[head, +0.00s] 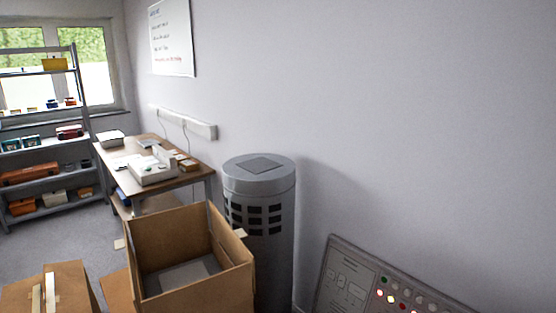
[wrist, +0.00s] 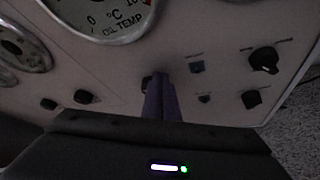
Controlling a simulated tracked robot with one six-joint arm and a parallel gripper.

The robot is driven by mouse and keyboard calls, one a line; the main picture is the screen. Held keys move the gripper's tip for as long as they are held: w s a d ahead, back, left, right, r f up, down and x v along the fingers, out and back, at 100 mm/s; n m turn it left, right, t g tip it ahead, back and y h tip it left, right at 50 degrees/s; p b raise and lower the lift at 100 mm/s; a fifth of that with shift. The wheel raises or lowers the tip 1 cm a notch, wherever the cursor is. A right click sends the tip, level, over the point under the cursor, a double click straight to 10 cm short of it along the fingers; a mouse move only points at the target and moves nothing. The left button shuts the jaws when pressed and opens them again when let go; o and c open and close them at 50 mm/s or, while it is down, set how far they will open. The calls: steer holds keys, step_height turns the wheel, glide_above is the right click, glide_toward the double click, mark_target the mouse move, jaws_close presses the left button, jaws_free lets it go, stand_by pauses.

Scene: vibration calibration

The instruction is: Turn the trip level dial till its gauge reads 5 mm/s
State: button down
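In the wrist view, a pale panel (wrist: 120,60) carries an oil temperature gauge (wrist: 112,14) marked in °C, cut off at the top. Part of another round gauge (wrist: 22,48) shows at the left. A large black knob (wrist: 264,60) and a smaller black knob (wrist: 252,98) are at the right. Two small dark knobs (wrist: 82,97) (wrist: 48,103) are at the left. The labels are too small to read, so I cannot tell which is the trip level dial; no mm/s scale is readable. My gripper's (wrist: 158,78) fingers look closed together, partly covering a small dark knob (wrist: 147,82); contact is unclear.
In the head view, a sloped control panel (head: 358,268) with lit buttons stands at bottom right. A grey cylinder (head: 259,185) and an open cardboard box (head: 235,272) stand left of it. A desk (head: 190,178) and a shelf (head: 45,160) are farther back.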

stand_by(0.3)
steer(key=shift+s+d+r, duration=0.2)
steer(key=shift+r, duration=0.05)
stand_by(0.4)
steer(key=s+a+r, duration=0.1)
steer(key=s+a, duration=0.3)
steer(key=shift+a+r, duration=0.15)
steer(key=shift+a, duration=0.05)
steer(key=shift+w, duration=0.1)
stand_by(0.3)
steer(key=shift+w+a+r, duration=0.2)
steer(key=shift+w+a, duration=0.1)
steer(key=shift+a, duration=0.25)
steer(key=shift+w+a+r, duration=0.2)
steer(key=shift+w+a, duration=0.05)
steer(key=shift+a, duration=0.3)
